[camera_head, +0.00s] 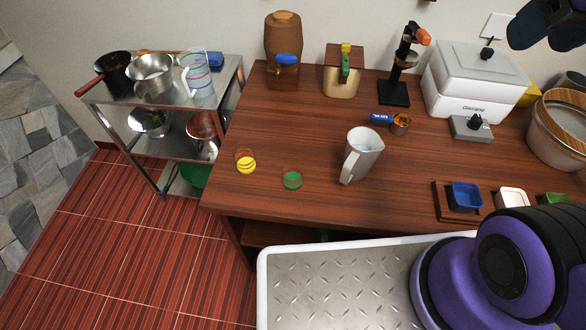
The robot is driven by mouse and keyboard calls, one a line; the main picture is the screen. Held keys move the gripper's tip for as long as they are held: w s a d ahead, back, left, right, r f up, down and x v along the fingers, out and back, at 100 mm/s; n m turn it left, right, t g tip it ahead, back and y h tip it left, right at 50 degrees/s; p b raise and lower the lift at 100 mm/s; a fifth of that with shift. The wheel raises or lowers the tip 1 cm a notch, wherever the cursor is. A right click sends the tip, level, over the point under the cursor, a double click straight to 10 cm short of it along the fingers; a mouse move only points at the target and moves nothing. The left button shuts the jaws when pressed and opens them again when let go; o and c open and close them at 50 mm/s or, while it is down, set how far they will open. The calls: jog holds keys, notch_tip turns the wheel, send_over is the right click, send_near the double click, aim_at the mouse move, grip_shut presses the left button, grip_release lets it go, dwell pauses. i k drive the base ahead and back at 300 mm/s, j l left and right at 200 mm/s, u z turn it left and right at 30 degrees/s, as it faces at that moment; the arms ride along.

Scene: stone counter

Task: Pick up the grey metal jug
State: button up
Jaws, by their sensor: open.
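A light grey jug (366,158) stands upright on the dark wooden counter (300,135), near its front middle. Its handle faces the lower left and its open top faces up. What looks like my gripper (546,32) is at the top right corner, partly cut off by the frame edge. It is open and nothing shows between its fingers. It is well apart from the jug, up and to the right. A shiny metal vessel with a handle (152,76) stands on the steel cart at the left.
Yellow (246,166) and green (292,180) round items lie left of the jug. A blue-handled tool (382,118) lies behind it. A wooden tray with small coloured dishes (442,203) is right. A white appliance (467,85) and bucket (545,140) stand further right.

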aim_at(364, 145)
jog(key=k+l+u, duration=0.15)
jog(key=l, duration=0.2)
jog(key=k+l+u, duration=0.2)
jog(key=l, duration=0.15)
jog(key=k+l+u, duration=0.15)
jog(key=l, duration=0.2)
jog(key=l+u, duration=0.1)
jog(key=l, duration=0.25)
jog(key=k+l+u, duration=0.15)
jog(key=k+l, duration=0.05)
jog(key=l, duration=0.1)
